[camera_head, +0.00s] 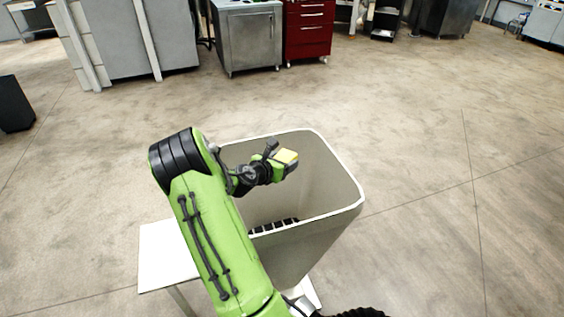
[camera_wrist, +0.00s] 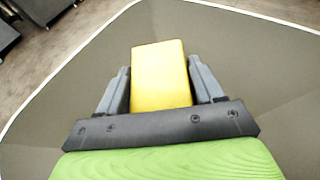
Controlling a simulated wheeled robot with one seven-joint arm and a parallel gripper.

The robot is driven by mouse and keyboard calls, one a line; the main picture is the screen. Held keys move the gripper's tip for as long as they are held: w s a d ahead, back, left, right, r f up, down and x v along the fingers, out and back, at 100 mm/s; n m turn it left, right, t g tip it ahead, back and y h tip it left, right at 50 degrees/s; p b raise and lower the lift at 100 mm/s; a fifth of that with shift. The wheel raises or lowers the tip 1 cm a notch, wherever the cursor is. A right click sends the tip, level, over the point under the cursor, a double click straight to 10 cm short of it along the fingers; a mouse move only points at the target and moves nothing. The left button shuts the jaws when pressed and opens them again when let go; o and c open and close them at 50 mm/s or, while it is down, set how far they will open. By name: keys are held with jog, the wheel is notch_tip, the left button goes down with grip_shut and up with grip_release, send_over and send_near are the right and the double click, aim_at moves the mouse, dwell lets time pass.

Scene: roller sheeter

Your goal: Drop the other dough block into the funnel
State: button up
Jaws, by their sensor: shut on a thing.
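A yellow dough block (camera_wrist: 161,75) is held between the two grey fingers of my gripper (camera_wrist: 160,88) in the wrist view. In the head view the dough block (camera_head: 287,156) shows as a small yellow patch at the end of my gripper (camera_head: 284,163). The funnel (camera_head: 330,190) is a large pale grey, open-topped bin with a white rim. My gripper is shut on the block and appears over the funnel's opening, inside the rim's outline. Dark slots or rollers (camera_head: 273,227) show low inside the funnel. My arm hides part of its left side.
A small white table (camera_head: 165,258) stands left of the funnel, partly behind my arm; its visible top is bare. A metal cabinet (camera_head: 248,40) and a red drawer cabinet (camera_head: 309,30) stand at the back. The floor right of the funnel is clear.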

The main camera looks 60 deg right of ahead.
jog(key=o, duration=1.3)
jog(key=shift+r, duration=0.15)
jog(key=p+v, duration=0.3)
jog(key=v, duration=1.2)
jog(key=shift+a+r, duration=0.15)
jog(key=shift+a, duration=0.2)
